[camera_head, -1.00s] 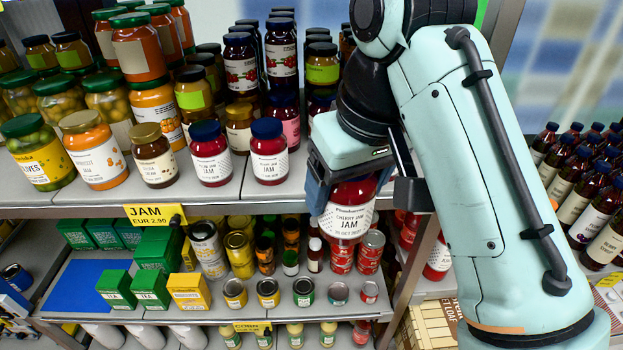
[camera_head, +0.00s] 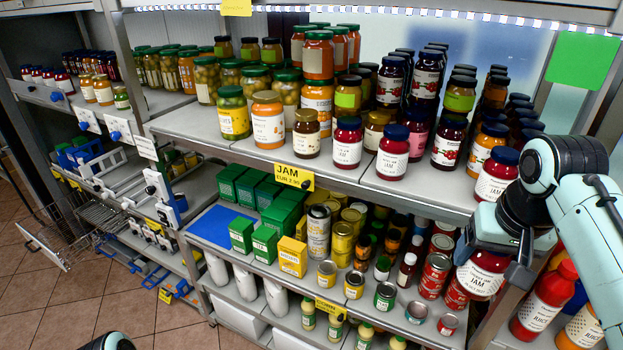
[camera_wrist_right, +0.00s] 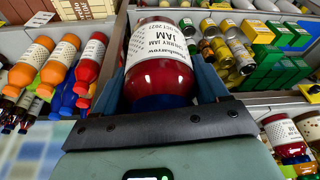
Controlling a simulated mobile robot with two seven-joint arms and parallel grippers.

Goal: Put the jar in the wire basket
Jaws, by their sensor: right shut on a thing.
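My right gripper (camera_head: 497,243) is shut on a cherry jam jar (camera_head: 482,278) with dark red contents and a white label. It holds the jar in front of the shelves at the right, below the jam shelf's edge. In the right wrist view the jar (camera_wrist_right: 160,78) fills the space between the fingers, its label facing up in the picture. A wire basket (camera_head: 48,243) shows low at the far left, partly cut by the shelf unit and well away from the jar. My left gripper is not seen; only a bit of what may be my arm shows at the bottom.
The jam shelf (camera_head: 215,143) holds many jars. A lower shelf (camera_head: 262,268) holds cans and green boxes. Juice bottles (camera_head: 540,300) stand close to the right gripper. Open tiled floor (camera_head: 90,290) lies at the lower left.

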